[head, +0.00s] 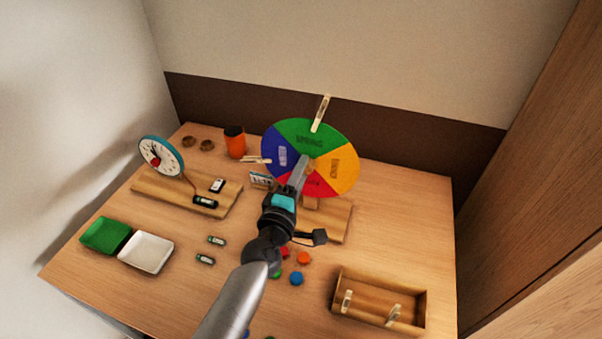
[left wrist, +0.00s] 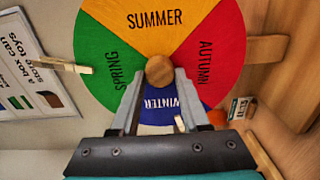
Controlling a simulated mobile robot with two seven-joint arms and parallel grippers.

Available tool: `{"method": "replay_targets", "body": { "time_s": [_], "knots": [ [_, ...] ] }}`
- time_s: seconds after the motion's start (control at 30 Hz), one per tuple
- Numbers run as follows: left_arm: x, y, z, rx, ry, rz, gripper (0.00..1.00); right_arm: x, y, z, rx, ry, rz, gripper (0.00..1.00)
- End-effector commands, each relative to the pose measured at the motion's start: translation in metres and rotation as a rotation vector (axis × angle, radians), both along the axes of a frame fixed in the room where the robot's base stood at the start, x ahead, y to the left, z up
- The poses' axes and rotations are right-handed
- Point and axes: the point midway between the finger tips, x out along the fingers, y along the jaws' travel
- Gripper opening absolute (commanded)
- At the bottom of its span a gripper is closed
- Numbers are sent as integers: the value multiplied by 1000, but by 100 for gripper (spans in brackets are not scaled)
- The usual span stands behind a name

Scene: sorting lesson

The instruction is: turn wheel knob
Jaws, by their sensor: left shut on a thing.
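The season wheel (head: 341,168) stands upright on a wooden base (head: 337,222), with green, orange, red and blue sectors. In the left wrist view the wheel (left wrist: 215,30) reads SPRING, SUMMER, AUTUMN and WINTER. The round wooden knob (left wrist: 159,70) sits at its centre. My left gripper (head: 305,163) reaches the wheel's middle. In the left wrist view its fingers are shut on the knob from both sides. One clothespin (head: 320,114) is clipped at the green sector's rim, and another (head: 256,160) at the blue one's. My right gripper is not in view.
A clock (head: 161,156) on a wooden board, an orange cup (head: 236,146) and green (head: 91,236) and white (head: 146,253) trays stand left. Batteries and coloured counters lie around the arm. A wooden box (head: 379,282) with clothespins is front right.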

Motion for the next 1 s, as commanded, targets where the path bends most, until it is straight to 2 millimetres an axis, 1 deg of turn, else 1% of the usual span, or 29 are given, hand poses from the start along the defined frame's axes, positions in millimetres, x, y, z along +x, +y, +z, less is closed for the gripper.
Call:
{"method": "replay_targets", "body": {
  "time_s": [0.57, 0.6, 0.8, 0.83, 1.0],
  "knots": [
    [0, 0, -1, -27, 11, -1, 0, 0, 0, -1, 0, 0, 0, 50],
    [0, 0, -1, -27, 11, -1, 50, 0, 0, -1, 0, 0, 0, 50],
    [0, 0, -1, -26, 10, -1, 72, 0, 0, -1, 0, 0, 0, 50],
    [0, 0, -1, -26, 10, -1, 75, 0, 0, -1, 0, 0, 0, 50],
    [0, 0, 0, -26, 10, 0, 75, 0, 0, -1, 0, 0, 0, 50]
  ]
}}
